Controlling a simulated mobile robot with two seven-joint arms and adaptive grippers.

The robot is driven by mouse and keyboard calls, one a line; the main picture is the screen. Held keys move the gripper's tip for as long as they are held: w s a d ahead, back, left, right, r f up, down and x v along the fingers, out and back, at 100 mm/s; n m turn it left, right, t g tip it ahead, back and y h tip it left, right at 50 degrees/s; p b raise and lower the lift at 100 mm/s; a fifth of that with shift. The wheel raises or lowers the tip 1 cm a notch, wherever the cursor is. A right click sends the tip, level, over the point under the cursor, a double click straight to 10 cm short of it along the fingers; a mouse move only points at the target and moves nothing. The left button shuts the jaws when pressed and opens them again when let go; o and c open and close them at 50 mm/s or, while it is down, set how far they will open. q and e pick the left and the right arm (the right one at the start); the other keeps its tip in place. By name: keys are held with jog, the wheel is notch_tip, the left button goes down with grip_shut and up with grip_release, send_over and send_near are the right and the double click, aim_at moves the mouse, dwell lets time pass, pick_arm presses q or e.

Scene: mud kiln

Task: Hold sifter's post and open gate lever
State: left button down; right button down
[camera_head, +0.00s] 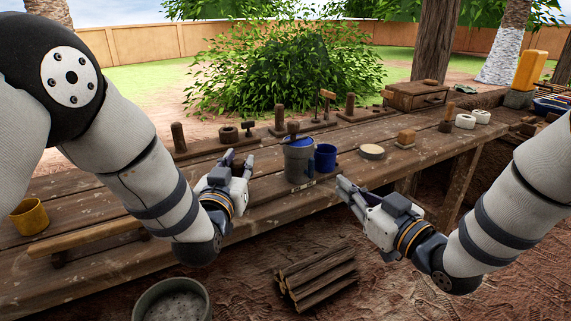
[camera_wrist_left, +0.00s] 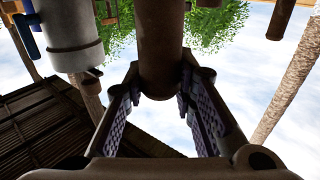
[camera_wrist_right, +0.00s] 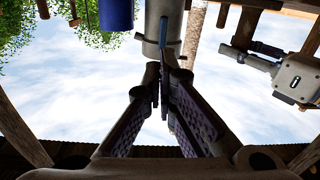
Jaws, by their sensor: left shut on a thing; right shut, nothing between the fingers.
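The grey metal cylinder (camera_head: 299,162) with a blue rim, likely the sifter, stands near the bench's front edge. It shows at top left in the left wrist view (camera_wrist_left: 70,25). My left gripper (camera_head: 238,160) is left of it, shut on a brown round post (camera_wrist_left: 160,50); the gripped part is hard to make out in the head view. My right gripper (camera_head: 343,187) is shut and empty, in front and right of the cylinder. In the right wrist view, a narrow blue lever (camera_wrist_right: 163,32) on the cylinder appears just beyond the fingertips; contact is unclear.
A blue cup (camera_head: 325,158) stands right of the cylinder. Wooden tools on bases line the bench's back. A wooden block (camera_head: 406,137) and a pale round piece (camera_head: 372,152) lie to the right. A yellow cup (camera_head: 29,216) stands at left. Firewood (camera_head: 316,277) lies on the ground.

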jog(key=d+m+t+h, duration=0.1)
jog(key=m, duration=0.6)
jog(key=w+m+h, duration=0.1)
jog(key=m+h, duration=0.1)
jog(key=m, duration=0.6)
jog(key=d+m+t+h, duration=0.1)
jog(key=m+h, duration=0.1)
jog(key=m, duration=0.5)
jog(key=shift+w+d+f+t, duration=0.2)
jog(key=shift+w+d+t, duration=0.1)
jog(key=shift+w+d, duration=0.05)
